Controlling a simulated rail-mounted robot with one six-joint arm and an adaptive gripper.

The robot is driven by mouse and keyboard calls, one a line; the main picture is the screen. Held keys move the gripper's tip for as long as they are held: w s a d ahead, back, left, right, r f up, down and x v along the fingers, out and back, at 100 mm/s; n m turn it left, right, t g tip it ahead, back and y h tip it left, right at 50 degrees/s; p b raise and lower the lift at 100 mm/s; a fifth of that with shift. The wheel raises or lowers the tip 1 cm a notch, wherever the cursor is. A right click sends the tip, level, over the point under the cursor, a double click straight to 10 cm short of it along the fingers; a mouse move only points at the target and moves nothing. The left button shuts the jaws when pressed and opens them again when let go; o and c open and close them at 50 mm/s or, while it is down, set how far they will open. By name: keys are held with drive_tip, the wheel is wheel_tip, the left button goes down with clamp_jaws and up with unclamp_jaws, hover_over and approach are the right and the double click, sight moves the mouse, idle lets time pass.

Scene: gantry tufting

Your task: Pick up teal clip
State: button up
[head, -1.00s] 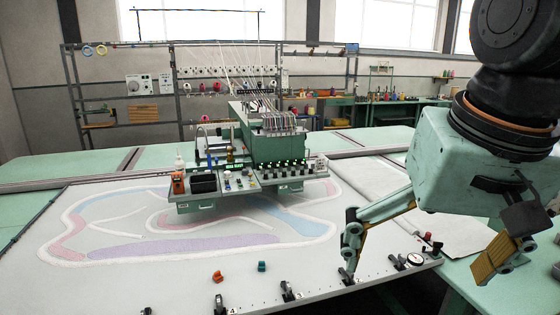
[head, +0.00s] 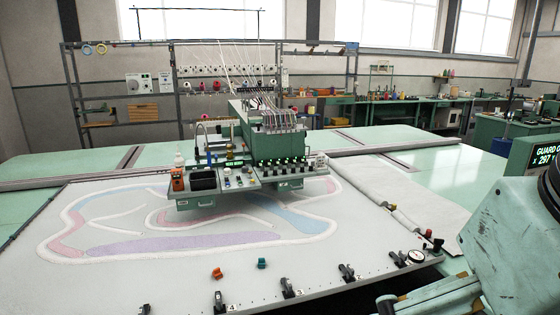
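The teal clip (head: 262,263) is a small piece lying on the pale fabric of the frame table (head: 180,280), near its front edge. A small orange clip (head: 217,273) lies to its left, a short gap apart. Nothing touches the teal clip. My gripper (head: 430,297) shows only in part at the bottom right corner, well to the right of the clip. A teal link with a dark end is visible. The rest is cut off by the frame edge, so its opening and any held thing are hidden.
Black clamps (head: 219,301) with numbers line the table's front edge. A dial gauge (head: 415,257) sits at the right corner. The green tufting machine (head: 268,142) stands over the middle of the fabric, behind the clip. The fabric around the clip is clear.

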drive_tip(key=shift+c, duration=0.4)
drive_tip(key=c, duration=2.1)
drive_tip(key=shift+w, duration=0.1)
